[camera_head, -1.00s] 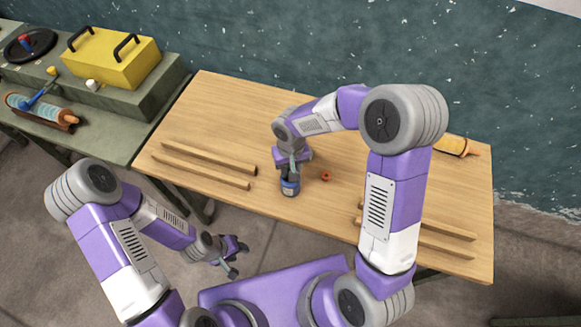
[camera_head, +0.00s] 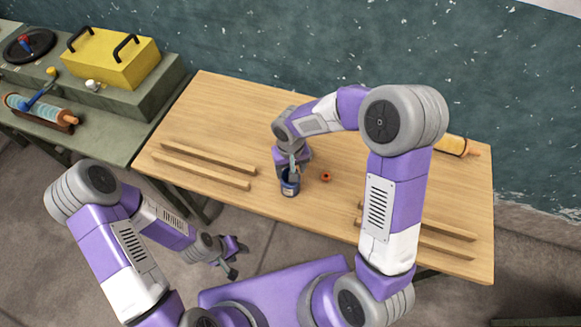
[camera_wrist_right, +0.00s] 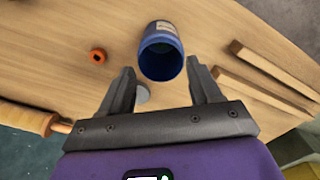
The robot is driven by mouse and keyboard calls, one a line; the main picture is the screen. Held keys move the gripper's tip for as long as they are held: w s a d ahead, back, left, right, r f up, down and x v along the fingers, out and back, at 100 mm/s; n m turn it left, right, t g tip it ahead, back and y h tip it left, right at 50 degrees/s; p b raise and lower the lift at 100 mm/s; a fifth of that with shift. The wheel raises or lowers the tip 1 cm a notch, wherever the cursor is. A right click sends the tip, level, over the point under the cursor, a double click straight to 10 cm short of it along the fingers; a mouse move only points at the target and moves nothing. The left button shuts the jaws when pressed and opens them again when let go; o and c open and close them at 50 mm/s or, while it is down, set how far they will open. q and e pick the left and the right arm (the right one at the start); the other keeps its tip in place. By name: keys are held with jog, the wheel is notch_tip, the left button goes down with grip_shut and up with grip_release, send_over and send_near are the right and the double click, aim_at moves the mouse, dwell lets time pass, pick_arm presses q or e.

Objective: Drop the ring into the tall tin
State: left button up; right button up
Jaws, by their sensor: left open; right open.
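The tall tin (camera_head: 290,188) is dark blue with a pale label and stands on the wooden table. In the right wrist view the tin (camera_wrist_right: 161,52) shows its open mouth, dark inside. A small orange-red ring (camera_head: 326,176) lies on the table to the right of the tin; it also shows in the right wrist view (camera_wrist_right: 98,56). My right gripper (camera_wrist_right: 164,82) is open and is just above the tin's mouth, with nothing seen held. A small grey disc (camera_wrist_right: 143,95) shows beside the left finger; its height is unclear. My left gripper (camera_head: 240,260) is open and empty, off the table's front edge.
Wooden strips lie left (camera_head: 205,165) and right (camera_head: 440,235) on the table (camera_head: 225,100). A roller with an orange handle (camera_head: 451,145) lies at the right back. A side bench at left bears a yellow box (camera_head: 110,58). The table's back left is clear.

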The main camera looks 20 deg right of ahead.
pick_arm(q)
jog(key=shift+r+p, duration=0.5)
jog(key=shift+r, duration=0.05)
pick_arm(e)
notch_tip(320, 180, up, 8)
jog(key=shift+f, duration=0.2)
